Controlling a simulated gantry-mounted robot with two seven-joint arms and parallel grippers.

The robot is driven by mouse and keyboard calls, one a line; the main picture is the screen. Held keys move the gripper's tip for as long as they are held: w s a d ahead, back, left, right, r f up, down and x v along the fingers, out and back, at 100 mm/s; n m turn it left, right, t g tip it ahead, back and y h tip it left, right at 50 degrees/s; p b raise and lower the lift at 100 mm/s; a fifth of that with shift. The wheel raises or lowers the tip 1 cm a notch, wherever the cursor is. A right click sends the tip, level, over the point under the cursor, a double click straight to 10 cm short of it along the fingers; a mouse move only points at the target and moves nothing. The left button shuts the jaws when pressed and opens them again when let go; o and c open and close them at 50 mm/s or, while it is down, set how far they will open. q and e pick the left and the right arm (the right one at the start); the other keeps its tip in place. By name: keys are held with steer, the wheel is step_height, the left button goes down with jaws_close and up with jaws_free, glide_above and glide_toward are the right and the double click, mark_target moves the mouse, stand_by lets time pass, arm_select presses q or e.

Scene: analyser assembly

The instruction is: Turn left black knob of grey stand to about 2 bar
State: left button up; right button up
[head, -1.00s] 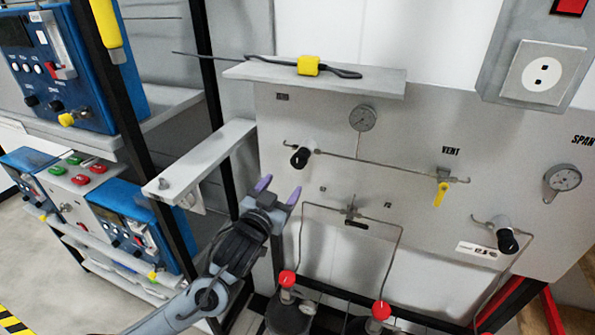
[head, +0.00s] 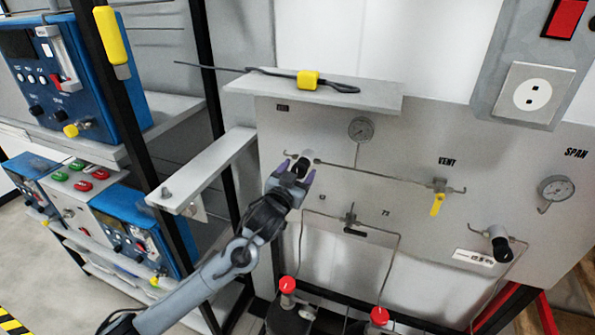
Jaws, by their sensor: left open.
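The grey stand (head: 420,210) is an upright panel with thin pipes, gauges and valves. Its left black knob (head: 301,166) sits at the upper left of the panel, partly hidden by my gripper. My left gripper (head: 297,170) is open, with its purple-tipped fingers at the knob, one on either side as seen here. I cannot tell whether they touch it. The round pressure gauge (head: 359,129) is above and to the right of the knob; its needle is too small to read. My right gripper is not in view.
A second black knob (head: 501,248) and a gauge (head: 556,189) are at the panel's right. A yellow valve handle (head: 438,203) hangs under VENT. A shelf (head: 310,96) juts out above the knob. A grey bracket (head: 205,170) juts out left of my arm. Red-topped bottles (head: 288,285) stand below.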

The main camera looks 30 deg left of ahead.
arm_select(q)
steer(key=c, duration=1)
